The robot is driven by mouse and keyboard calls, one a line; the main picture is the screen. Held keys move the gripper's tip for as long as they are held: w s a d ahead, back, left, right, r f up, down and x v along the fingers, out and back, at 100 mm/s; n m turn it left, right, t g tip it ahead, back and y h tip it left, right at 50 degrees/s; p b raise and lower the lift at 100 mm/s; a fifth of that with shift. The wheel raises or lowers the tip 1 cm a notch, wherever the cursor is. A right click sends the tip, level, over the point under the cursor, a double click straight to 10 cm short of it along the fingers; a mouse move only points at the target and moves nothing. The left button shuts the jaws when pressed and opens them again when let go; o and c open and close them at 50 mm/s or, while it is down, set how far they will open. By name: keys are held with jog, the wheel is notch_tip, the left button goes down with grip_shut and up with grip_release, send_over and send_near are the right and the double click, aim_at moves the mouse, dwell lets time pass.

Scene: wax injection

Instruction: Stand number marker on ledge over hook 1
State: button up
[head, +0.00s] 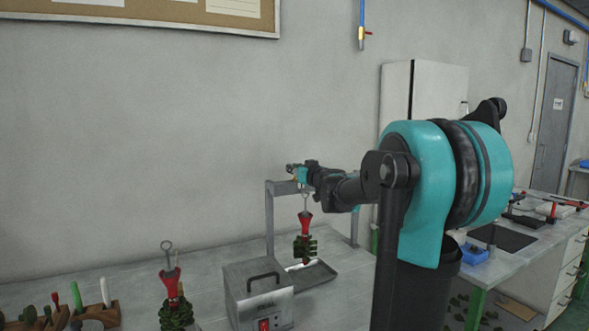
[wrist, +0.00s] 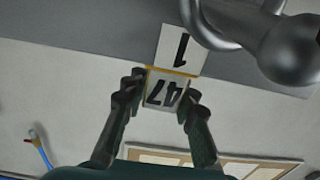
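The number marker (wrist: 165,93) is a small white plate reading 47, seen upside down in the wrist view. My gripper (wrist: 164,90) has a finger at each side of it and appears shut on it. The marker's edge lies along the ledge (wrist: 95,55), right by a white label (wrist: 180,48) reading 1. Whether its base rests on the ledge is hard to tell. In the head view my gripper (head: 297,173) is at the top bar of the grey rack (head: 269,220); the marker is too small to make out there.
A red and green wax tree (head: 305,240) hangs under the rack beside my gripper. A rounded metal part (wrist: 285,45) is close by in the wrist view. A grey machine (head: 257,290), another tree (head: 172,290) and a tool block (head: 100,312) stand on the bench.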

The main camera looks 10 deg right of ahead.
jog(key=o, duration=0.3)
jog(key=v, duration=1.2)
jog(key=shift+r, duration=0.2)
